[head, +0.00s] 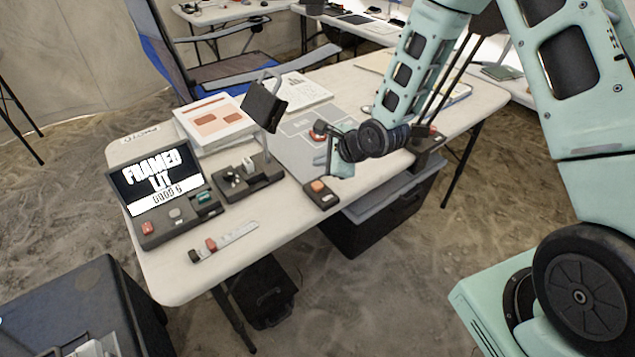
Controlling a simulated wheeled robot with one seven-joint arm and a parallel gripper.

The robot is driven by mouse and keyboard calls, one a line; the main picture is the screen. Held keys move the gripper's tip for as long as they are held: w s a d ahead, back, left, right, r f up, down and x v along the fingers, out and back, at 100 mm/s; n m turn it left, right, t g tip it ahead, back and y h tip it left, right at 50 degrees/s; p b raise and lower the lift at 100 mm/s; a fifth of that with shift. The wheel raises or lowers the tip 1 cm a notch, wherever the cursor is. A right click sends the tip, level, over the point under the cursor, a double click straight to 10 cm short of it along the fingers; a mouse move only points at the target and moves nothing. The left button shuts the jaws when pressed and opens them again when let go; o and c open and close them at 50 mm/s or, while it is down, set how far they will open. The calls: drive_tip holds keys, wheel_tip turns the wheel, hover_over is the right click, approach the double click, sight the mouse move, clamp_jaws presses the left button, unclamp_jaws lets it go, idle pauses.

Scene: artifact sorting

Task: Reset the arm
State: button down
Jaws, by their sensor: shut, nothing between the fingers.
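My mint-green arm reaches in from the right over the white table (272,231). My gripper (332,152) is shut and empty, above the table's front right part. It hangs just above and behind a small dark box with an orange button (318,187). My wrist covers part of the grey mat behind it.
A device with a lit screen (157,182) stands at the table's left. A dark stand with a lamp-like head (266,107), papers (216,122) and a red-and-grey strip (224,240) lie near. A lidded dark bin (372,225) sits below the table; a blue chair (225,68) stands behind.

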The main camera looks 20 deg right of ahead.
drive_tip(key=shift+a, duration=0.1)
idle(0.5)
drive_tip(key=s+a+r+n+g+h, duration=0.1)
drive_tip(key=s+a+r+n+g, duration=0.1)
drive_tip(key=s+a+r+n, duration=0.4)
drive_tip(key=s+a+r+n+g+h, duration=0.1)
drive_tip(key=s+r+n+g, duration=0.1)
drive_tip(key=s+r+n, duration=0.4)
drive_tip(key=s+r+n+g+h, duration=0.1)
drive_tip(key=s+r+n+g, duration=0.1)
drive_tip(key=s+n, duration=0.6)
drive_tip(key=s+r+n+g+h, duration=0.1)
drive_tip(key=s+r+n+g, duration=0.1)
drive_tip(key=s+n, duration=0.6)
drive_tip(key=s+r, duration=0.1)
drive_tip(key=s, duration=0.3)
drive_tip(key=shift+s+d+n, duration=0.15)
drive_tip(key=shift+s+n, duration=0.15)
